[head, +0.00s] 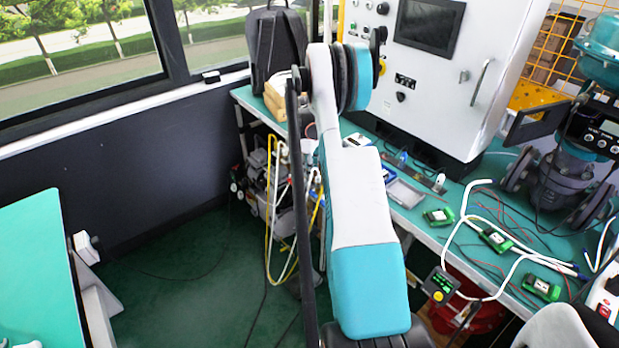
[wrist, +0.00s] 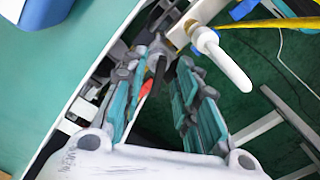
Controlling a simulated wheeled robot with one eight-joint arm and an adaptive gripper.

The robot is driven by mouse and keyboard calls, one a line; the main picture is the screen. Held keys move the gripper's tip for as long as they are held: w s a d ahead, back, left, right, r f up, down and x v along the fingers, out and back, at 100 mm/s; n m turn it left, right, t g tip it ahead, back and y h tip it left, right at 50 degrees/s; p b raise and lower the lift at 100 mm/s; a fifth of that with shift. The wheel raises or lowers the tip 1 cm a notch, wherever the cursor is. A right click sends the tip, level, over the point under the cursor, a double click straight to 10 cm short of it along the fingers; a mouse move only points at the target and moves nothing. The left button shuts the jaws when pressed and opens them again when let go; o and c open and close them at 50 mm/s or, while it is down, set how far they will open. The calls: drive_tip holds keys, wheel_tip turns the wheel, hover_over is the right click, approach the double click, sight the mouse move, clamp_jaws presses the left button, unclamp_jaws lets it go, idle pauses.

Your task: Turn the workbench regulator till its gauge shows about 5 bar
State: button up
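In the wrist view my gripper (wrist: 160,66) is open, its two teal-and-grey fingers spread apart and pointing down past the bench edge. Dark and grey fittings (wrist: 153,62) show between and beyond the fingertips; I cannot tell whether one is the regulator, or whether anything touches the fingers. A white cylindrical part (wrist: 222,58) is just right of the fingers. In the head view a cluster of fittings with yellow and white hoses (head: 280,180) hangs at the left end of the workbench (head: 411,214), partly behind my arm. My gripper is hidden there. No gauge reading is legible.
A white control cabinet (head: 440,75) and a dark valve assembly (head: 570,170) stand on the bench. Green modules (head: 495,239) and loose cables lie on it. A small meter with a green display (head: 440,284) is at its front edge. Green floor (head: 190,265) is open to the left.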

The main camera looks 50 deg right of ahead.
sight(308, 181)
drive_tip(key=shift+f+b, duration=0.35)
drive_tip(key=shift+f, duration=1.25)
clamp_jaws()
drive_tip(key=m, duration=0.4)
drive_tip(key=shift+a, duration=0.2)
drive_tip(key=shift+a+m, duration=0.2)
drive_tip(key=shift+m, duration=2.2)
